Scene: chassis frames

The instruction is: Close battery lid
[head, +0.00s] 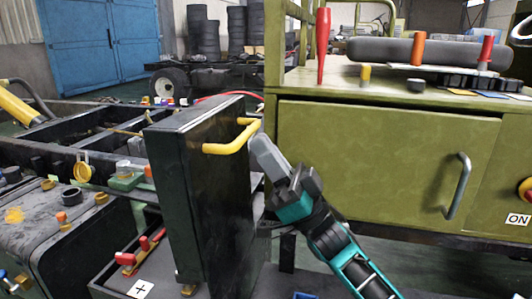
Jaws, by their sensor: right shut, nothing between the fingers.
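The battery lid (222,200) is a dark, box-like cover with a yellow handle (232,137) on its right side. It stands upright on the edge of the battery box, tilted open. The battery box (112,287) below it shows a white plus label (140,289) and a red clamp (128,260). My right gripper (262,145) is shut and empty, its fingertips close beside the right end of the handle. I cannot tell whether they touch the handle or lid. My left gripper is not in view.
A green cabinet (385,165) with a grey handle (458,187) stands behind my right arm, with screwdrivers (323,46) on top. Dark chassis rails (75,120) and a black tank (60,235) with caps lie left of the lid. Stacked tyres (203,35) stand at the back.

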